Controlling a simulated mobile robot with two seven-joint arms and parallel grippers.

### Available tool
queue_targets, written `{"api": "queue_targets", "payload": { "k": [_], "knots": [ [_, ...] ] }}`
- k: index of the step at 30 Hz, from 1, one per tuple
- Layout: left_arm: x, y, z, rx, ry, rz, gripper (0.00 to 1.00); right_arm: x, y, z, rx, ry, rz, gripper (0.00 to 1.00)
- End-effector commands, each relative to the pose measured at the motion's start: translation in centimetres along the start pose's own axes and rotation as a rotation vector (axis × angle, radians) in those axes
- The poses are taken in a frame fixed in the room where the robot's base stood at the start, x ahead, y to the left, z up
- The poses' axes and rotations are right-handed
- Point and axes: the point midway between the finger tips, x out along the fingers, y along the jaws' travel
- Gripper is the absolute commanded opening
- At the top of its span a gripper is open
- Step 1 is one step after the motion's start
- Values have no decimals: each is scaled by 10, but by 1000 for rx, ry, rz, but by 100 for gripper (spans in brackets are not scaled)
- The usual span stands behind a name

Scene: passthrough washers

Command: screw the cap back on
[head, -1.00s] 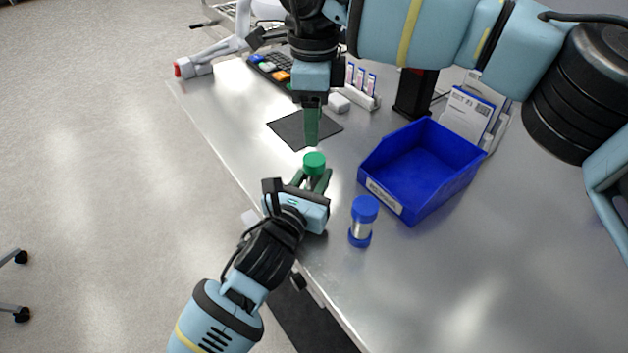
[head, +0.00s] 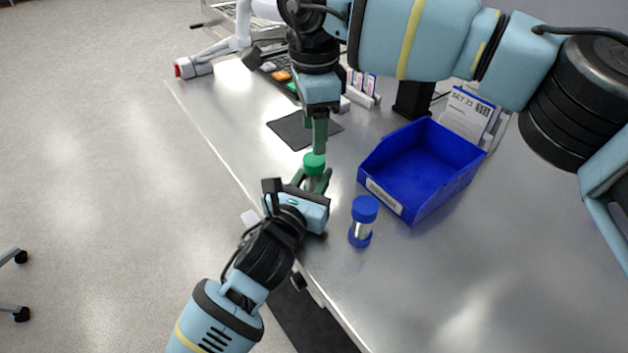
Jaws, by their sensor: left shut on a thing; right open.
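A small jar with a green cap (head: 314,163) is held upright near the table's left edge. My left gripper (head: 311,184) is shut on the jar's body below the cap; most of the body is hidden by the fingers. The cap sits on top of the jar; how tightly cannot be told. My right gripper (head: 316,150) points down from above, its green fingers open at the cap. Whether they touch the cap cannot be told.
A blue-capped jar (head: 362,222) stands right of my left gripper. An empty blue bin (head: 388,196) lies behind it. The front right table is clear.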

Motion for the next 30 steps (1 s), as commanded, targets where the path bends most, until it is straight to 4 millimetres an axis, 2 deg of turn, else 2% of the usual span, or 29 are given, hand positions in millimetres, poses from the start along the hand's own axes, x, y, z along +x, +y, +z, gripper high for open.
{"api": "queue_targets", "payload": {
  "k": [6,12,25,30],
  "knots": [
    [0,0,0,0,1,0,0,34,1,0,0,0,3,56],
    [0,0,0,0,1,0,0,55,0,0,2,0,2,56],
    [0,0,0,0,1,0,0,62,0,0,2,-1,0,56],
    [0,0,0,0,1,0,0,62,0,0,2,-1,0,35]
  ]
}}
